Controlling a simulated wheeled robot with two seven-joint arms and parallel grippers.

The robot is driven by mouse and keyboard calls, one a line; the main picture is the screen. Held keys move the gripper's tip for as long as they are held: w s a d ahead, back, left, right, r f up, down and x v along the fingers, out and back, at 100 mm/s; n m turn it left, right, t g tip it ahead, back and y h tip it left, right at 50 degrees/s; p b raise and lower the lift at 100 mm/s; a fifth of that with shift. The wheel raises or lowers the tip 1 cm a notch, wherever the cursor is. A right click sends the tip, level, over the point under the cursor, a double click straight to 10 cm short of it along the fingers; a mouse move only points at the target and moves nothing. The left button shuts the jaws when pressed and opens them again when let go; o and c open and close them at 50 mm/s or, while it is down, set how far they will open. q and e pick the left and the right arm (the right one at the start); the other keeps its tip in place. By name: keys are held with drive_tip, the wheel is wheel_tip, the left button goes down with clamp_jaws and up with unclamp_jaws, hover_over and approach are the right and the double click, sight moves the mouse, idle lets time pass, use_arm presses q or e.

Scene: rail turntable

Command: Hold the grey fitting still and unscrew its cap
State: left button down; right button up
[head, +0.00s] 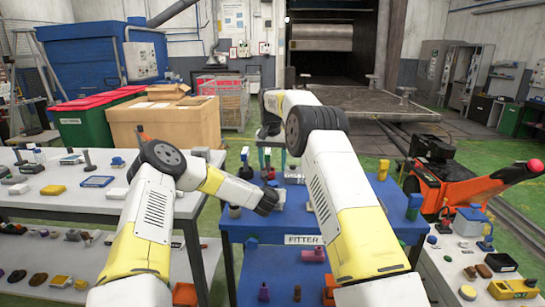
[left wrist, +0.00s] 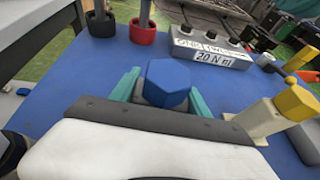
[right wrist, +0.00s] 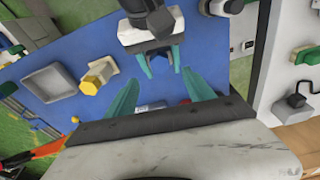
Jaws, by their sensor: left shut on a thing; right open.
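In the left wrist view a blue hexagonal cap (left wrist: 167,82) sits on the grey fitting (left wrist: 142,95), of which only a little shows below the cap. My left gripper (left wrist: 163,98) has a teal finger on each side of the fitting and is shut on it. In the head view the left arm reaches to the blue table, and its fingers are hidden. My right gripper (right wrist: 161,78) is open and empty. In the right wrist view it faces the left gripper, apart from it. In the head view its teal fingers (head: 264,157) point down above the table.
On the blue table (left wrist: 75,75), a grey block labelled 20 N m (left wrist: 210,47), a red cup (left wrist: 141,38) and a yellow-capped fitting (left wrist: 293,105) stand near the left gripper. The right wrist view shows a grey tray (right wrist: 48,86). An orange machine (head: 470,187) stands right of the table.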

sight(273, 183)
drive_tip(key=f, duration=0.5)
drive_tip(key=w+f, duration=0.1)
drive_tip(key=f, duration=0.2)
drive_tip(key=shift+w+d, duration=0.1)
clamp_jaws()
drive_tip(key=n+y, duration=0.1)
drive_tip(key=n, duration=0.5)
